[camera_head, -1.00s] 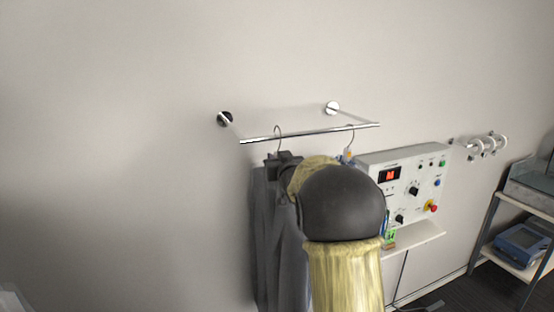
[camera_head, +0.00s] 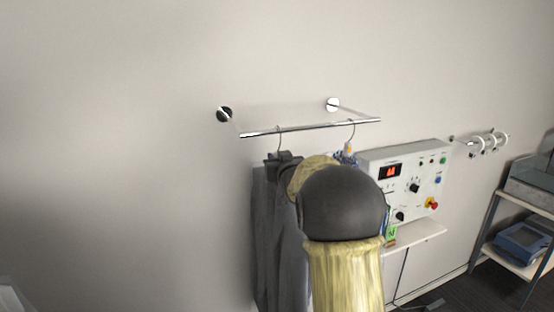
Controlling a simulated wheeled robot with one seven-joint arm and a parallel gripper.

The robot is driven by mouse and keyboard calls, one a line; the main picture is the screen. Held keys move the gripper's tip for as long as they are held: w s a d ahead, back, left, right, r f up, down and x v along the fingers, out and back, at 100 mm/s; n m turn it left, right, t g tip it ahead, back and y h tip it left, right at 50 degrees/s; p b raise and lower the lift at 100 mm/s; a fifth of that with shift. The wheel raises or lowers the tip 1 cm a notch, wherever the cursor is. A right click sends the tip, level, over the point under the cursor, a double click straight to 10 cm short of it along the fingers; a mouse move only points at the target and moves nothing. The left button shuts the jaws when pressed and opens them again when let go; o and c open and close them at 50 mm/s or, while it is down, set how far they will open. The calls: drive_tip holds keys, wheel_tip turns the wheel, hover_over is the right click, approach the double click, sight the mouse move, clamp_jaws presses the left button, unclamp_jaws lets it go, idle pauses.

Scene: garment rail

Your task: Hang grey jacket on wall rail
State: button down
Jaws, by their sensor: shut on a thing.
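The grey jacket (camera_head: 268,235) hangs upright below the wall rail (camera_head: 310,127), at its left part. Its hanger hook (camera_head: 279,139) reaches up to the rail and its top shows just above the bar; I cannot tell whether its weight rests there. My gripper (camera_head: 284,158) is at the top of the jacket, just below the hook, shut on the hanger or jacket top. The fingertips are small and dark, and my forearm hides the jacket's right side.
A second hanger hook (camera_head: 351,130) with a blue patterned garment (camera_head: 345,157) hangs near the rail's right end, mostly behind my arm. A control panel (camera_head: 410,185) and small shelf (camera_head: 420,236) are to the right. A shelving rack (camera_head: 508,235) stands farther right. The left wall is clear.

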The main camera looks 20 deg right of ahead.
drive_tip(key=shift+r, duration=0.2)
drive_tip(key=c, duration=1.2)
unclamp_jaws()
drive_tip(key=shift+s, duration=0.1)
drive_tip(key=shift+f, duration=0.3)
drive_tip(key=s+b, duration=0.2)
drive_tip(key=s, duration=0.3)
drive_tip(key=s+a+b, duration=0.1)
drive_tip(key=s+b, duration=0.2)
drive_tip(key=s, duration=0.3)
drive_tip(key=s+b, duration=0.2)
drive_tip(key=s, duration=0.4)
drive_tip(key=shift+s+a+r+b, duration=0.1)
drive_tip(key=shift+a+r+b, duration=0.2)
drive_tip(key=shift+b, duration=0.1)
drive_tip(key=shift+o, duration=1)
drive_tip(key=shift+s, duration=0.1)
